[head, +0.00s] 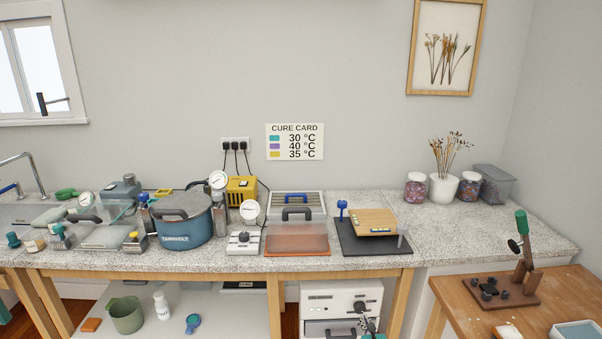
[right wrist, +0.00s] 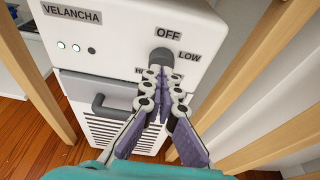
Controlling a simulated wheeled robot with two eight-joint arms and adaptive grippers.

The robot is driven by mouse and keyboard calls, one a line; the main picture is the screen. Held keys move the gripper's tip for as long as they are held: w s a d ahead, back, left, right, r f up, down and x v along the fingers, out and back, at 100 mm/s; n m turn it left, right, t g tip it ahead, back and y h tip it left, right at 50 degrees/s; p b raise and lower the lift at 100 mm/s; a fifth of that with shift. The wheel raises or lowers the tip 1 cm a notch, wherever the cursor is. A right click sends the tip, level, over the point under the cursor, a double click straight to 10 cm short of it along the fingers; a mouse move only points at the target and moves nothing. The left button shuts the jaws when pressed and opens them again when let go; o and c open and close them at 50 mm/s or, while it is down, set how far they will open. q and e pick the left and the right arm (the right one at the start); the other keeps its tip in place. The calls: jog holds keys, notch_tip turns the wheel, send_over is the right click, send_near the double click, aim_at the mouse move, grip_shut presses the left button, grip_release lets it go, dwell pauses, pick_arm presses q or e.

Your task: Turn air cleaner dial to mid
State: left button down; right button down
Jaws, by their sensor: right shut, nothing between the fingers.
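The air cleaner is a white box marked VELANCHA (right wrist: 110,25), with a grey front handle and a slatted vent below. It also shows under the counter in the head view (head: 320,296). Its dark round dial (right wrist: 162,55) is on the upper front, with OFF above it, LOW to its right and a partly covered label at lower left. My right gripper (right wrist: 163,78) is shut and empty, its tips right at the lower side of the dial. I cannot tell whether they touch it. In the head view my right gripper (head: 366,317) is in front of the cleaner's right side.
Wooden table legs (right wrist: 245,70) stand on both sides of the air cleaner. The stone counter (head: 370,262) above holds a blue pot (head: 185,228), gauges and trays. A wooden table (head: 545,298) with a small press stands at the right.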

jog(key=shift+w, duration=3.5)
jog(key=shift+f, duration=0.3)
jog(key=shift+d, duration=0.2)
jog(key=shift+r, duration=0.3)
jog(key=s, duration=0.6)
jog(key=shift+d+r, duration=0.15)
